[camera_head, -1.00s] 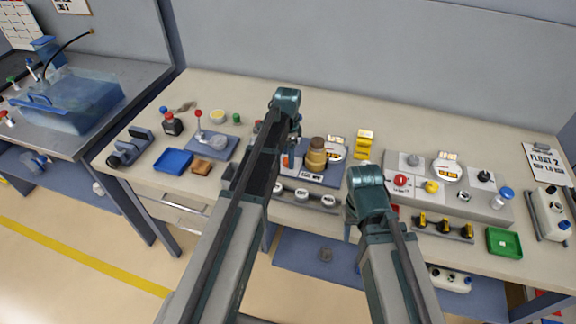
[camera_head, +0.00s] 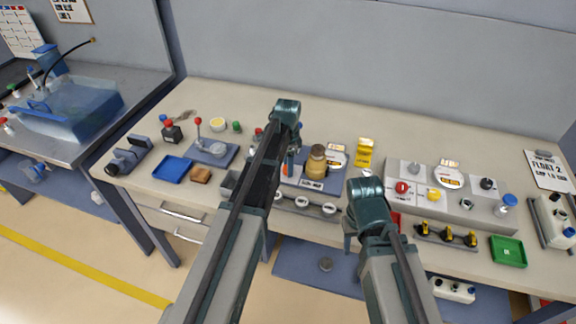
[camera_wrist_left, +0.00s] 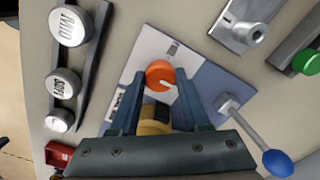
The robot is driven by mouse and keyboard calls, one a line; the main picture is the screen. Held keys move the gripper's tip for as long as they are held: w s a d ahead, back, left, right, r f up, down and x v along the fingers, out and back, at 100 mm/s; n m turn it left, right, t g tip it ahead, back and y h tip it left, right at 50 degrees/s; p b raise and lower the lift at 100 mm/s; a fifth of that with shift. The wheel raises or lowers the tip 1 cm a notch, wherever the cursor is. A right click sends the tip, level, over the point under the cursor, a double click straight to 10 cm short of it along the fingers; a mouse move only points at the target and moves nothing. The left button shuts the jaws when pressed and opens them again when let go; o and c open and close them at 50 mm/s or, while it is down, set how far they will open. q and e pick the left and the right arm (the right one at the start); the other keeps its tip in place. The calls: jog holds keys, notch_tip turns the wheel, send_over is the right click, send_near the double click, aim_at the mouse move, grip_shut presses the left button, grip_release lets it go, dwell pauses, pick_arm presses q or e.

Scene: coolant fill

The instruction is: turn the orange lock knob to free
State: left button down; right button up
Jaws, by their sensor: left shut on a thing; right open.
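The orange lock knob (camera_wrist_left: 160,72) shows in the left wrist view, round, with a pale pointer mark at its lower right. It sits on a grey and white plate (camera_wrist_left: 150,45). My left gripper (camera_wrist_left: 162,78) is shut on the knob, with a finger on either side of it. In the head view my left gripper (camera_head: 291,152) is over the same plate, left of a brass cylinder (camera_head: 316,162); its arm hides much of this area. My right gripper (camera_head: 349,240) is held in front of the bench, its fingers mostly hidden.
A lever with a blue ball (camera_wrist_left: 278,163) stands close right of my left fingers. White labelled knobs (camera_wrist_left: 62,84) are in a row at left. A grey control box (camera_head: 450,192) stands to the right, and a blue tray (camera_head: 172,168) to the left.

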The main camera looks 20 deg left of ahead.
pick_arm(q)
jog(key=shift+n, duration=0.3)
jog(key=n, duration=0.3)
jog(key=shift+n, duration=0.4)
jog(key=n, duration=0.4)
jog(key=shift+n, duration=0.3)
jog(key=n, duration=0.4)
jog(key=shift+n, duration=2.4)
jog(key=shift+c, duration=1.9)
grip_release()
